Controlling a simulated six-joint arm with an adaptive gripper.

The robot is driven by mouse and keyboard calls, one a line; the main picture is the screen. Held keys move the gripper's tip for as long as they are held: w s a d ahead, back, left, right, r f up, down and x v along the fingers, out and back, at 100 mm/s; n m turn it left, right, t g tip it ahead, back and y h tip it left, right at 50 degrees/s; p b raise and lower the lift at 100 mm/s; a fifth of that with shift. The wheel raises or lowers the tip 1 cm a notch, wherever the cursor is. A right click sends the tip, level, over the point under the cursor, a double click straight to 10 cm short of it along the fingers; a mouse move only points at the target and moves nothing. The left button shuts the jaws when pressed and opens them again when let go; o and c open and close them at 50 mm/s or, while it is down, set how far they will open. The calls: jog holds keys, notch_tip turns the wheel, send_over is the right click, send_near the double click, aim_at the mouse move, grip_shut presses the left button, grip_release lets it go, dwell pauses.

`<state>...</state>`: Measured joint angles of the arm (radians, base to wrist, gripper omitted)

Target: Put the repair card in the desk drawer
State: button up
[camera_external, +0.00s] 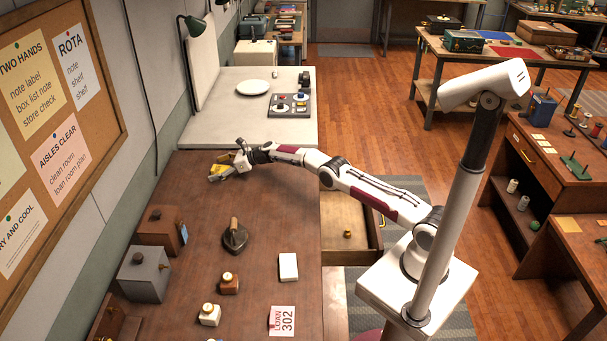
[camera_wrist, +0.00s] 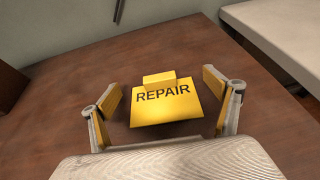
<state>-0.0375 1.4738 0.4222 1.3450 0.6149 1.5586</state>
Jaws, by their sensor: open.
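The yellow repair card (camera_wrist: 168,108), marked "REPAIR" and with a raised tab, lies on the brown desk (camera_wrist: 100,60) in the wrist view. My gripper (camera_wrist: 168,105) is open, with one finger on each side of the card and a gap on both sides. In the external view my gripper (camera_external: 222,168) is at the far end of the desk, and the card is hard to tell apart from the yellow fingers. The desk drawer (camera_external: 348,222) is pulled out on the desk's right side, partly behind my arm. A small brass-coloured item shows at it.
A pale table (camera_external: 250,125) adjoins the far end.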

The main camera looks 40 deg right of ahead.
aim_at(218, 172)
jog(key=c, duration=2)
jog(key=shift+f, duration=0.1)
jog(key=shift+r, duration=5.15)
